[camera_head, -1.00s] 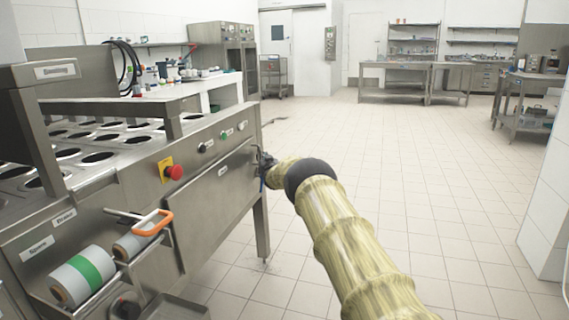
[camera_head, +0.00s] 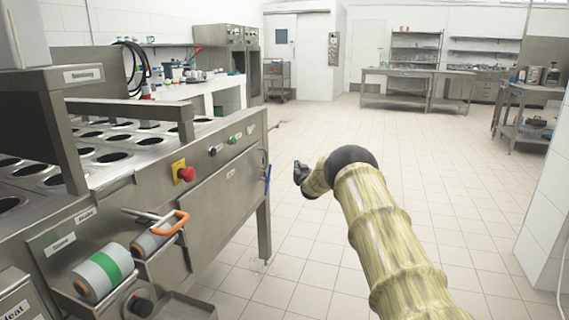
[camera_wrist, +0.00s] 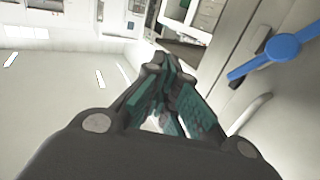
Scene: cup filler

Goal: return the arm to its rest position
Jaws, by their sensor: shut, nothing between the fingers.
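My gripper (camera_head: 299,172) is at the end of my arm, out over the open floor to the right of the steel cup filler (camera_head: 215,185). It also shows in the wrist view (camera_wrist: 158,66), where its dark fingers with teal pads meet at the tips. It is shut and empty. In the head view a gap of floor lies between it and the machine's front panel. A blue handle (camera_wrist: 275,56) on the machine is at the right of the wrist view, apart from the fingers. My forearm hides part of the floor.
The machine's front has a red stop button (camera_head: 186,174), an orange-handled bracket (camera_head: 180,222) and a roll with a green band (camera_head: 104,272). Steel tables (camera_head: 425,76) stand far back. The tiled floor (camera_head: 450,165) right of the machine is clear.

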